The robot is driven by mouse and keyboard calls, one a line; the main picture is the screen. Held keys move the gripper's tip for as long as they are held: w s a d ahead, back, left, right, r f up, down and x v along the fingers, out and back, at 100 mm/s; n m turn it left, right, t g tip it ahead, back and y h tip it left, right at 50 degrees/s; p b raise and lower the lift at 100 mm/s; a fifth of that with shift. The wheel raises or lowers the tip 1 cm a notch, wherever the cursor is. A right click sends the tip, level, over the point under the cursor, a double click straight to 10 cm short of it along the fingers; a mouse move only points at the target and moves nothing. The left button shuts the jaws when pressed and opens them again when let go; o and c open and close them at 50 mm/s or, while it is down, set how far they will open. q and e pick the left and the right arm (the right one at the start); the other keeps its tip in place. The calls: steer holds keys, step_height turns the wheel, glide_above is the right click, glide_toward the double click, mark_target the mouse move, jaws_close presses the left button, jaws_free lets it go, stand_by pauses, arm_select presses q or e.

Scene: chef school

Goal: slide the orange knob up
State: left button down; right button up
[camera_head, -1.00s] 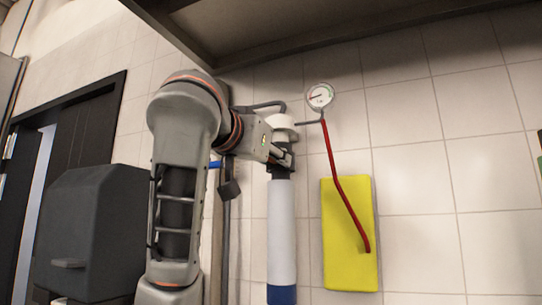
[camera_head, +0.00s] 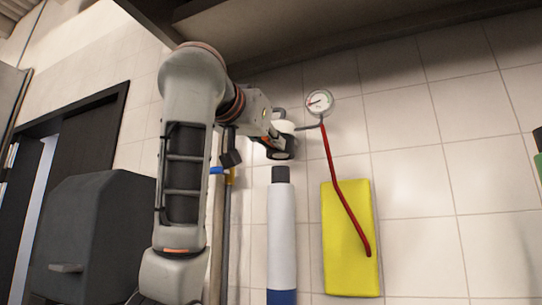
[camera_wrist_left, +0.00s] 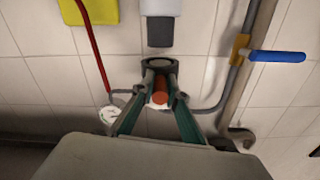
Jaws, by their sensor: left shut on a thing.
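The orange knob (camera_wrist_left: 159,97) shows in the left wrist view between the two green fingers of my left gripper (camera_wrist_left: 160,73). The fingers are closed in around it, and a dark ring (camera_wrist_left: 158,64) sits at their tips. In the head view my left gripper (camera_head: 283,146) is in front of a white fitting (camera_head: 284,127) on the wall. The knob is hidden there behind the gripper and wrist. My right gripper is in neither view.
A white and blue cylinder (camera_head: 282,230) with a dark cap is below the gripper. A gauge (camera_head: 319,102), a red hose (camera_head: 335,175) and a yellow panel (camera_head: 338,265) are to the right. A blue-handled valve (camera_wrist_left: 275,56) is beside a pipe. A dark shelf (camera_head: 290,30) overhangs.

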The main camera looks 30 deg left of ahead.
arm_select(q)
steer(key=shift+s+a+r, duration=0.1)
steer(key=shift+s+r, duration=0.1)
steer(key=shift+r, duration=0.2)
steer(key=c, duration=2)
jaws_free()
steer(key=shift+w, duration=0.1)
steer(key=shift+f, duration=0.15)
steer(key=shift+s+d, duration=0.15)
steer(key=shift+s, duration=1.75)
steer(key=shift+s+d, duration=0.1)
steer(key=shift+s, duration=1.75)
